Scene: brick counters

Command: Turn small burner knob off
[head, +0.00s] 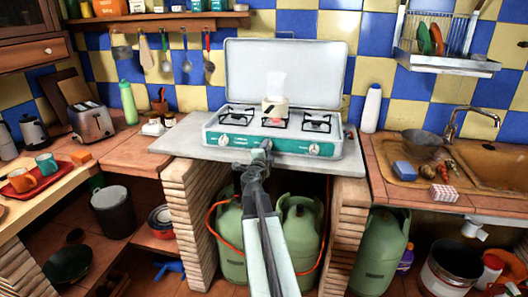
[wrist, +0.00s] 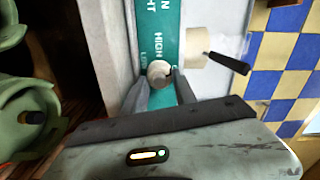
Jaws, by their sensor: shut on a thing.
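The stove (head: 213,128) is a white camping cooker with its lid raised and a teal front panel (head: 240,142). Pale round knobs show at the left (head: 223,139) and right (head: 314,149) of the panel. The middle knob (wrist: 158,69) sits between my two fingertips in the wrist view, beside the word HIGH. My gripper (head: 257,160) reaches the middle of the panel and is shut on that knob. A small pale pot (head: 272,106) stands on the middle burner, with white steam above and a reddish glow below. The pot's dark handle (wrist: 228,62) shows in the wrist view.
Green gas cylinders (head: 299,230) with an orange hose stand under the stove between brick pillars. A toaster (head: 91,121) and green bottle (head: 128,103) stand left. A white bottle (head: 371,108) and the sink (head: 490,160) are right.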

